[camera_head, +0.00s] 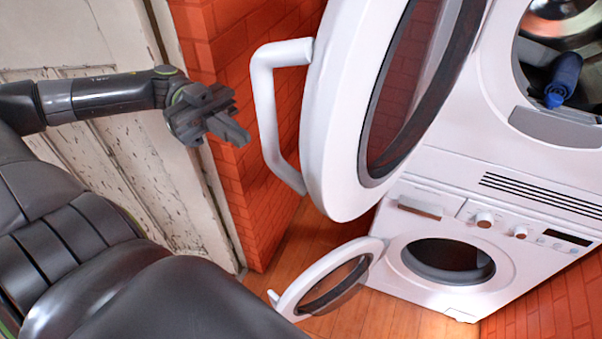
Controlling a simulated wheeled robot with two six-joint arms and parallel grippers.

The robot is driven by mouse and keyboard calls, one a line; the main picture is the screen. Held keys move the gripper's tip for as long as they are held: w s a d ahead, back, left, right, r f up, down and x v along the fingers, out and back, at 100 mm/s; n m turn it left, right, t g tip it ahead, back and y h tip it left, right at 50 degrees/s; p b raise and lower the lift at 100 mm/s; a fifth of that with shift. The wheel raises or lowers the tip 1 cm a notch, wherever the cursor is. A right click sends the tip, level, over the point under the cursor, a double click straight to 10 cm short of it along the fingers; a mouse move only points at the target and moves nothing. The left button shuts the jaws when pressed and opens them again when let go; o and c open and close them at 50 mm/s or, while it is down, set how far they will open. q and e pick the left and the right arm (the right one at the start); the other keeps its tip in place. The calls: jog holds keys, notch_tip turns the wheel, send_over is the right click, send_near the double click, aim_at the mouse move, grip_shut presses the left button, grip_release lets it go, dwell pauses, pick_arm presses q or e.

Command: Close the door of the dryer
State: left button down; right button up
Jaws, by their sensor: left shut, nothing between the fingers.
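The dryer (470,165) is the upper white machine at the right. Its round white door (335,130) stands wide open toward me, with a dark-rimmed glass and a white bar handle (264,110) on its left side. The dryer's drum opening (575,60) shows at the top right with a blue object (566,78) in it. My left gripper (240,135) is shut and empty, just left of the door handle, and looks apart from it. My right gripper is not in view.
A white washer (465,310) stands below the dryer, its round door (330,280) also open. A red brick wall (235,60) and a peeling white wooden door (160,170) are at the left. Wooden floor (380,315) shows below.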

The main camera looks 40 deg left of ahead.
pick_arm(q)
jog(key=b, duration=0.1)
send_near(301, 178)
jog(key=d+f, duration=0.1)
jog(key=d, duration=0.1)
jog(key=w+d+f, duration=0.1)
jog(key=d+f, duration=0.1)
jog(key=d, duration=0.1)
jog(key=w+d+f, duration=0.1)
jog(key=d+f, duration=0.1)
jog(key=shift+w+d, duration=0.25)
